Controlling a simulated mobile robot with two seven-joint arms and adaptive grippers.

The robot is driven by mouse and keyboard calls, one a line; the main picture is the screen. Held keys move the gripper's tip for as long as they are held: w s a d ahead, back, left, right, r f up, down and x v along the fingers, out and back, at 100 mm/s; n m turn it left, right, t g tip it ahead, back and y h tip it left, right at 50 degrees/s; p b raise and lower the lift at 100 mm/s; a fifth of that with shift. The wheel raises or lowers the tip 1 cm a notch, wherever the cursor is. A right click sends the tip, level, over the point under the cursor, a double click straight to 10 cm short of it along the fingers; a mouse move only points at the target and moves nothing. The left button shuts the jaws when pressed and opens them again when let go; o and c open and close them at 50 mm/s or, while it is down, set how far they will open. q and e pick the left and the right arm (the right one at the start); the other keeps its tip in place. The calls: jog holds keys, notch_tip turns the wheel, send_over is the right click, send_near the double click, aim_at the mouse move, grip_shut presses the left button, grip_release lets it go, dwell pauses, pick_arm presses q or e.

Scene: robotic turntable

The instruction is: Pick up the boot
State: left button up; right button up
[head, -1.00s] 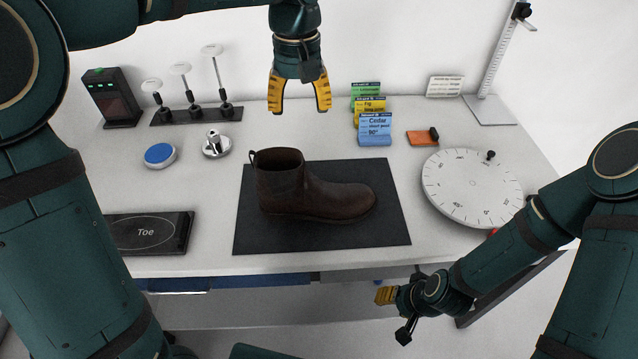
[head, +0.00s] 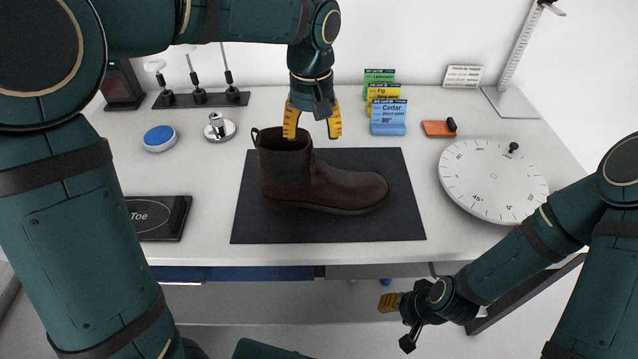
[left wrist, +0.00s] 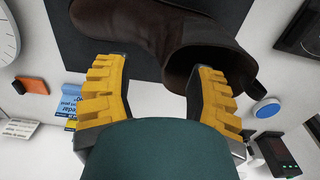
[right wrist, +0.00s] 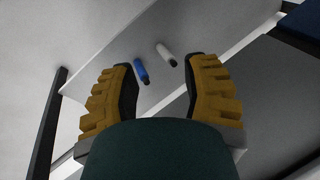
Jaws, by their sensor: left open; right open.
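A dark brown boot (head: 318,184) stands upright on the black mat (head: 400,222), its toe to the right and its open top at the left. My left gripper (head: 312,136) is open and points down over the boot's shaft. In the left wrist view the boot (left wrist: 165,30) lies ahead of the open fingers (left wrist: 160,85), with one finger over the shaft opening. I cannot tell whether that finger touches the boot. My right gripper (head: 388,302) is open and empty, low in front of the table; its fingers (right wrist: 165,95) show in the right wrist view.
A white dial turntable (head: 492,182) stands right of the mat. A blue button (head: 159,138), a metal knob piece (head: 217,126) and a Toe pad (head: 160,216) are at left.

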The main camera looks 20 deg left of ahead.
aim_at(312, 148)
pick_arm(q)
notch_tip(312, 148, down, 5)
jog(key=shift+w+a+f+b, duration=0.1)
jog(key=shift+a+f+b, duration=0.05)
jog(key=shift+b, duration=0.6)
grip_shut()
